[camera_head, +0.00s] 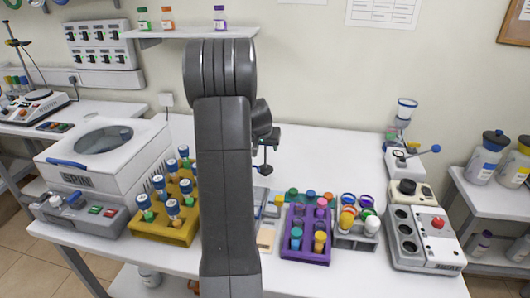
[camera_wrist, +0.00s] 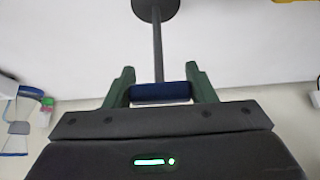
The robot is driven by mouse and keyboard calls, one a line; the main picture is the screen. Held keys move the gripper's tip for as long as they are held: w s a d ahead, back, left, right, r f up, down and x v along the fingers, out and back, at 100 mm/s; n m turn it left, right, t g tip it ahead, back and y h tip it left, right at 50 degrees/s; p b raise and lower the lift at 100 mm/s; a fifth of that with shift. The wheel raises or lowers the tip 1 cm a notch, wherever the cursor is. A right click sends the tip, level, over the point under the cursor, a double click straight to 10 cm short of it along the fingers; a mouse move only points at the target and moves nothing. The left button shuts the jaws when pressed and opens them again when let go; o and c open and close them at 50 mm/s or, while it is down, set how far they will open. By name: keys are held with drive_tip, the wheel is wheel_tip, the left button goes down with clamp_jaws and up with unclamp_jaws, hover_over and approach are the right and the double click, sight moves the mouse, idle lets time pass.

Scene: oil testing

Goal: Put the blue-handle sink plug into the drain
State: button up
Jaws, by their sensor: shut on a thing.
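In the wrist view, my gripper (camera_wrist: 162,80) has its two green fingers shut on the blue handle of the sink plug (camera_wrist: 160,92). A grey stem runs from the handle to a dark round disc at the top of the view. A pale surface fills the background around the plug. In the head view, my arm hides much of the middle, and my gripper shows only as a small dark part to the right of the arm, above the white table (camera_head: 330,150). I cannot make out the drain in either view.
A yellow rack (camera_head: 172,232) of blue-capped tubes and a white spin machine (camera_head: 100,150) stand left of my arm. A purple rack (camera_head: 305,250) and a grey control box (camera_head: 425,240) stand to the right. The table's back middle is clear.

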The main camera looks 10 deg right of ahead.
sight(265, 150)
drive_tip(key=shift+f, duration=1.55)
drive_tip(key=o, duration=1.3)
drive_tip(key=shift+c, duration=0.2)
drive_tip(key=shift+r, duration=0.15)
